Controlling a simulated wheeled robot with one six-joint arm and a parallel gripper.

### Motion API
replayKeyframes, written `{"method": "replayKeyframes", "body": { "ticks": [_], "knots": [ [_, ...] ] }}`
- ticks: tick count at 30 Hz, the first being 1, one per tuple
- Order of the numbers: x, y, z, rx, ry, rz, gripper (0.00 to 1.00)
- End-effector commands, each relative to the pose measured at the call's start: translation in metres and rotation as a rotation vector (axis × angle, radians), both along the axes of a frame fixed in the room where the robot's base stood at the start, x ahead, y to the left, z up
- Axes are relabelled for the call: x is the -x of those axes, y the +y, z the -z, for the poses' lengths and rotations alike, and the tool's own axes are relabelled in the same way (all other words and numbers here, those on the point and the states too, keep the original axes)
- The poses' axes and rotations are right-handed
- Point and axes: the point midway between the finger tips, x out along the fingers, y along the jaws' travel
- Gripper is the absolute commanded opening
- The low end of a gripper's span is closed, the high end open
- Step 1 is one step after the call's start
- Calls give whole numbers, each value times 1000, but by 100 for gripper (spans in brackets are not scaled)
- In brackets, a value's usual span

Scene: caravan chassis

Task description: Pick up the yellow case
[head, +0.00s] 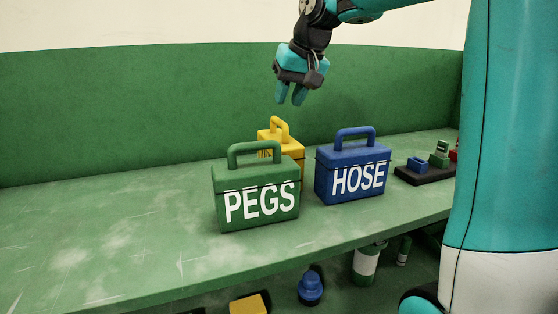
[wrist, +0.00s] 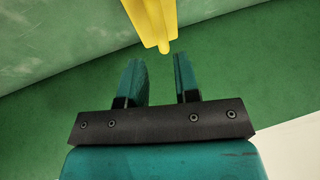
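The yellow case (head: 294,145) stands on the green shelf behind the green PEGS case (head: 257,204), which hides much of its front. Its handle (head: 279,122) rises clear above the PEGS case. My gripper (head: 290,99) hangs above the yellow case with fingers pointing down, apart from it. In the wrist view my gripper (wrist: 160,62) has its two teal fingers spread with nothing between them. The yellow case (wrist: 150,20) shows just beyond the fingertips there, roughly in line with the gap and cut off by the picture's top edge.
A blue HOSE case (head: 352,174) stands right of the yellow case. A dark tray (head: 425,176) with small blocks lies farther right on the shelf (head: 90,230). The shelf's left side is clear. A green wall panel (head: 130,110) runs behind. Several objects sit below the shelf.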

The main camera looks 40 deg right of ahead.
Motion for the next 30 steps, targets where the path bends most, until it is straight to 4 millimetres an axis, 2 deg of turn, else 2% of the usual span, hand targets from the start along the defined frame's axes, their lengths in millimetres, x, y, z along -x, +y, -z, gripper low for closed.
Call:
{"method": "replayKeyframes", "body": {
  "ticks": [3,11,18,26,27,30],
  "knots": [
    [-7,1,14,-2,1,-1,29],
    [-17,2,31,-1,4,0,29],
    [-33,4,62,-1,2,1,29],
    [-35,4,68,0,-2,1,29],
    [-35,4,68,0,-2,1,27],
    [-35,4,68,0,-2,1,4]
  ]
}}
